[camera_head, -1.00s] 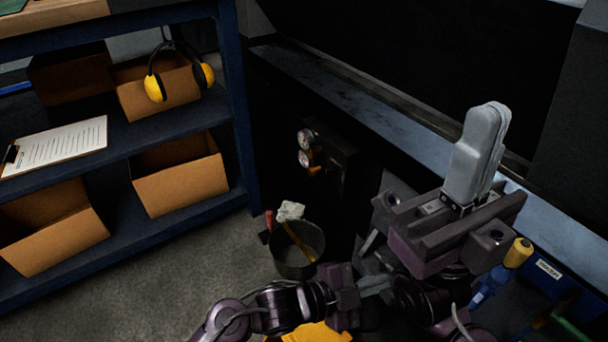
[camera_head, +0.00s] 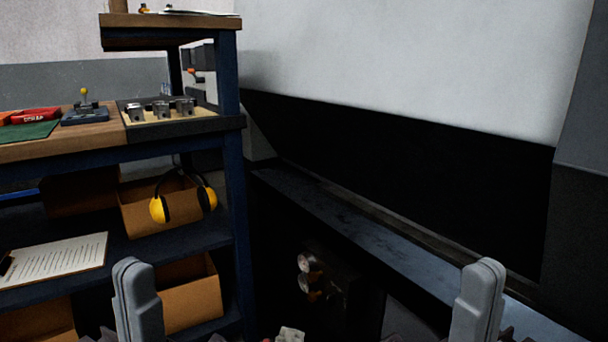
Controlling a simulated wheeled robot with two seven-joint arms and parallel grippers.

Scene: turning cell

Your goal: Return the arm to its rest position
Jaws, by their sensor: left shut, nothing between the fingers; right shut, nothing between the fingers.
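My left gripper (camera_head: 136,290) stands upright at the lower left, in front of the shelf unit. Its grey fingers are together with nothing between them. My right gripper (camera_head: 480,290) stands upright at the lower right, in front of the long grey ledge. Its fingers are also together and empty. The two grippers are well apart and at about the same height in the picture. The bottom edge cuts off most of both wrists and arms.
A blue shelf unit (camera_head: 234,190) at left holds cardboard boxes (camera_head: 190,297), yellow ear muffs (camera_head: 159,209), a clipboard (camera_head: 55,258) and a tray of metal parts (camera_head: 160,110). A machine ledge (camera_head: 350,222) runs along the right. Gauges (camera_head: 307,264) sit below it.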

